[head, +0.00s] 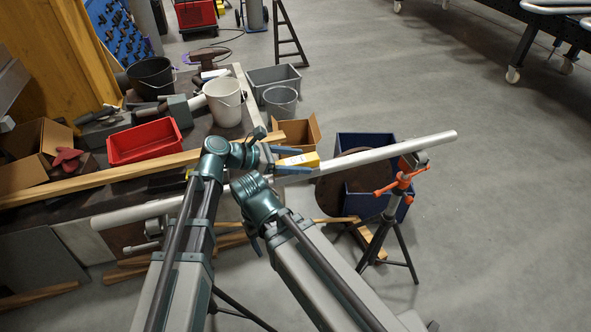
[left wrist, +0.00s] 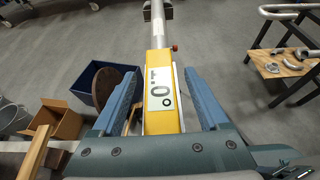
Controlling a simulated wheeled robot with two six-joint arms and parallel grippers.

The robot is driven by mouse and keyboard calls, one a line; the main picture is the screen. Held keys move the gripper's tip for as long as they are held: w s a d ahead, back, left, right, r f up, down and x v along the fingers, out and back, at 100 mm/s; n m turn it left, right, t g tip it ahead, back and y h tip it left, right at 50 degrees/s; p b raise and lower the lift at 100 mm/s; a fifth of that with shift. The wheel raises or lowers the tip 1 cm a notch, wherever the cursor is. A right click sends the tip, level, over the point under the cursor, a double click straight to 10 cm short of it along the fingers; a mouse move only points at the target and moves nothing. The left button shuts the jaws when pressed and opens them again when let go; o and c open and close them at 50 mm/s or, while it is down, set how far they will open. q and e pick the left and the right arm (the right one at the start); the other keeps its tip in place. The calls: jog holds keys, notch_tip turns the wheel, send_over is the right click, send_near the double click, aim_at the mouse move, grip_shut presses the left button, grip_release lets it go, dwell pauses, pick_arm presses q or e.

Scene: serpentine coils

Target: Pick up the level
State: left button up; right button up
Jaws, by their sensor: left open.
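The level (head: 298,160) is a small yellow block seated on a long pale pipe (head: 385,151). In the left wrist view the level (left wrist: 162,95) lies lengthwise along the pipe, its white display facing up. My left gripper (head: 288,160) is open, its two blue fingers on either side of the level. In the left wrist view the left gripper (left wrist: 161,98) shows a narrow gap beside the level at each finger. Whether either finger touches it, I cannot tell. The level's near end is hidden by the gripper body. I see no fingers of my right gripper.
An orange-topped stand (head: 401,185) supports the pipe's right end. A blue bin (head: 365,146) and a brown disc (head: 330,190) are behind and below the pipe. A cluttered bench with a red tray (head: 145,142) and a white bucket (head: 224,103) is at left. Floor at right is open.

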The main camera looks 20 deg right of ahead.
aim_at(297, 160)
pick_arm(q)
jog(key=shift+d, duration=0.1)
grip_shut()
dwell(0.3)
jog(key=shift+r, duration=0.1)
notch_tip(297, 160, up, 10)
jog(key=p, duration=1)
